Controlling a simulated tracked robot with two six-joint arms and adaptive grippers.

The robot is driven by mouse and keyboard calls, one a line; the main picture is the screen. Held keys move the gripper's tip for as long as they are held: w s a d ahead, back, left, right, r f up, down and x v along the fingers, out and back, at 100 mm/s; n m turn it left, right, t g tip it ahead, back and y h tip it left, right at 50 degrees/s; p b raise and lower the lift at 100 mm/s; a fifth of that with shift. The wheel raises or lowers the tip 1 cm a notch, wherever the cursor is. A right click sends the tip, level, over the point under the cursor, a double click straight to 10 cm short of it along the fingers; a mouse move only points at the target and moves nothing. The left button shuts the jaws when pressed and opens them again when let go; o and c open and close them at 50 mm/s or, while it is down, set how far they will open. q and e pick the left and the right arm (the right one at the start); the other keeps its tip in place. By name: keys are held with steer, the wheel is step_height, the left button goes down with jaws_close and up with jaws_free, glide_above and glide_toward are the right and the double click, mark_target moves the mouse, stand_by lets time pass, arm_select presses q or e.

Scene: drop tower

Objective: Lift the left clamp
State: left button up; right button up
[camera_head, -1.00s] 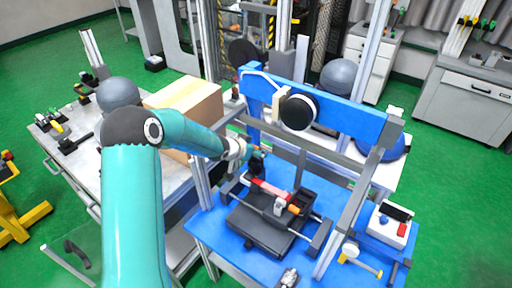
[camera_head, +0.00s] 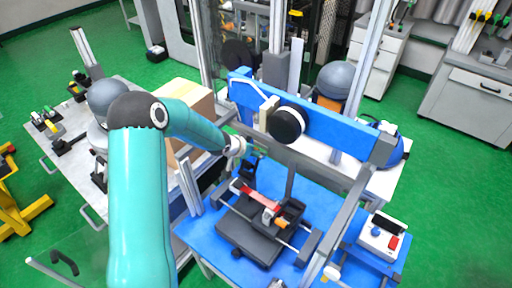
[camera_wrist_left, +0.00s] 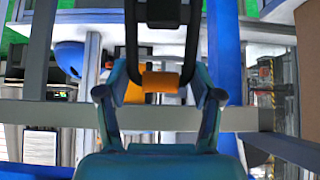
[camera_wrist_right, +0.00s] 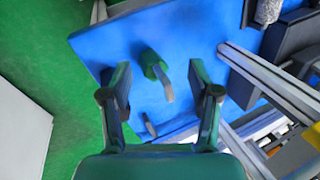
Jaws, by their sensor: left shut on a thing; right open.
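My left gripper (camera_wrist_left: 160,95) is shut on the orange grip of the left clamp (camera_wrist_left: 160,82). The clamp's dark bracket (camera_wrist_left: 162,14) reaches in from the top of the left wrist view. In the head view, my left gripper (camera_head: 248,160) is over the drop tower's blue base (camera_head: 212,235), at the far left end of the red bar (camera_head: 258,195); the clamp there is small and partly hidden. An orange grip (camera_head: 281,222) shows at the bar's other end. My right gripper (camera_wrist_right: 158,90) is open and empty in the right wrist view, above a blue surface.
The tower's blue crossbeam (camera_head: 335,120) with a black disc (camera_head: 288,123) spans above the base. Grey uprights (camera_head: 355,205) stand around it. A control box (camera_head: 382,236) with a red button is at right. A green-knobbed part (camera_wrist_right: 153,64) lies between my right fingers in view.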

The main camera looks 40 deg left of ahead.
arm_select(q)
steer(key=shift+w+a+r, duration=0.1)
steer(key=shift+a+r, duration=0.05)
steer(key=shift+a, duration=0.1)
steer(key=o, duration=1.4)
steer(key=shift+c, duration=0.2)
steer(key=shift+o, duration=0.7)
steer(key=shift+d, duration=0.15)
steer(key=v, duration=1.2)
